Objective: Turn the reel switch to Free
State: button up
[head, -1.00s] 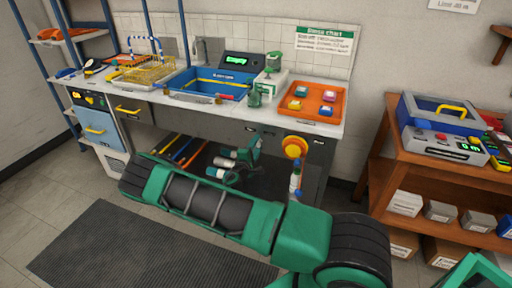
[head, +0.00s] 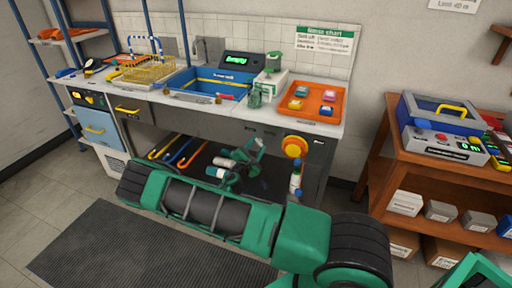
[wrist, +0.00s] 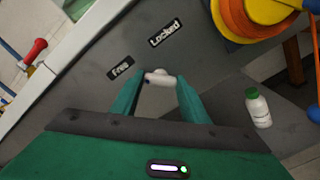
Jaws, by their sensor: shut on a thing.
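The reel switch (wrist: 160,77) is a small pale knob on the dark bench front. In the wrist view my gripper (wrist: 158,80) has its two green fingertips on either side of the knob and is shut on it. The white-on-black Free label (wrist: 121,68) is up and left of the knob, and the Locked label (wrist: 165,33) is above it. The fingers hide part of the knob, so I cannot tell exactly where it points. In the head view my gripper (head: 257,146) is at the bench front, left of the yellow and orange reel (head: 295,146).
The reel (wrist: 252,18) is close on the right in the wrist view. A white bottle with a green cap (wrist: 258,108) is below it. The bench top (head: 195,103) holds a blue sink (head: 205,85) and an orange tray (head: 312,100). A wooden shelf (head: 385,160) stands at right.

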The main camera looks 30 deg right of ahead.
jog(key=shift+w+a+f, duration=0.1)
jog(key=shift+a+f, duration=0.1)
jog(key=o, duration=0.9)
jog(key=shift+o, duration=0.8)
jog(key=shift+d+r, duration=0.1)
jog(key=v, duration=1.1)
jog(key=shift+d, duration=0.15)
